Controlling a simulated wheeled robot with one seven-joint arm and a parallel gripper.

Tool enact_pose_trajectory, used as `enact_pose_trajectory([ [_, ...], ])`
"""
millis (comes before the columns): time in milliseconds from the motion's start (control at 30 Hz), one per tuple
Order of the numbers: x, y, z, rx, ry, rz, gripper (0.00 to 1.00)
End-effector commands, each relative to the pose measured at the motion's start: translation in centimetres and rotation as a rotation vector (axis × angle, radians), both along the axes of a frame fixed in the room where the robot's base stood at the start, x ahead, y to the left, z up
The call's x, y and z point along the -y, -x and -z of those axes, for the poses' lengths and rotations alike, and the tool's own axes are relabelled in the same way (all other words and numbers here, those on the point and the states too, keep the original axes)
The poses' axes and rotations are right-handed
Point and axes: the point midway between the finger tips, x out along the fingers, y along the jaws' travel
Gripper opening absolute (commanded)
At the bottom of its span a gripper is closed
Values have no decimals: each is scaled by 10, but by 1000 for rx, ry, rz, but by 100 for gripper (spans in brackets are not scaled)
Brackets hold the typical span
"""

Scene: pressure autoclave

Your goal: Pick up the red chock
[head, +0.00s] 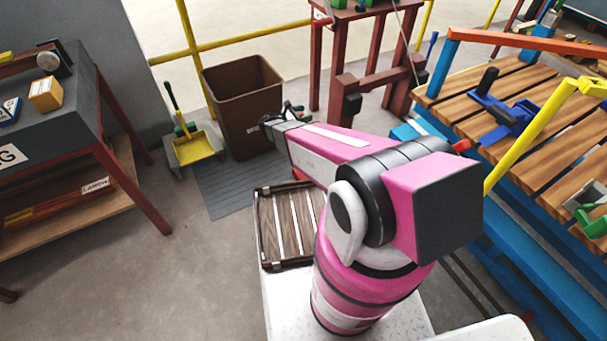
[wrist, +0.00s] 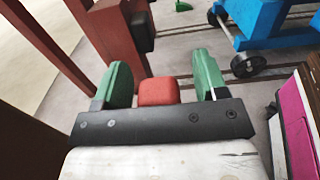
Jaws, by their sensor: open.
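The red chock (wrist: 158,91) shows in the wrist view as a small red block, seen between my gripper's two fingers. Its lower part is hidden behind the dark gripper bar. Gaps show on both sides of it, and I cannot tell how far beyond the fingers it lies. My gripper (wrist: 161,80) has green fingers spread wide and is open. In the head view my gripper (head: 291,109) is small, by the right side of the brown bin. I cannot make out the chock near it there.
A brown bin (head: 243,105) and a yellow dustpan (head: 194,147) stand on the left. A red post (wrist: 110,40) rises close to the left finger. A blue wheeled frame (wrist: 262,25) is at upper right. A slatted workbench (head: 530,95) fills the right side.

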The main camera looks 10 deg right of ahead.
Motion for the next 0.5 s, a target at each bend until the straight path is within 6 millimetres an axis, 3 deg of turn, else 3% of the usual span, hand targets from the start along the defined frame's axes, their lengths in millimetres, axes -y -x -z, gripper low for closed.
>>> enact_pose_trajectory([
  [33, 0, 0, 0, 0, 0, 0, 56],
  [200, 0, 0, 0, 0, 0, 0, 1],
  [500, 0, 1, -1, 0, 2, 1, 0],
])
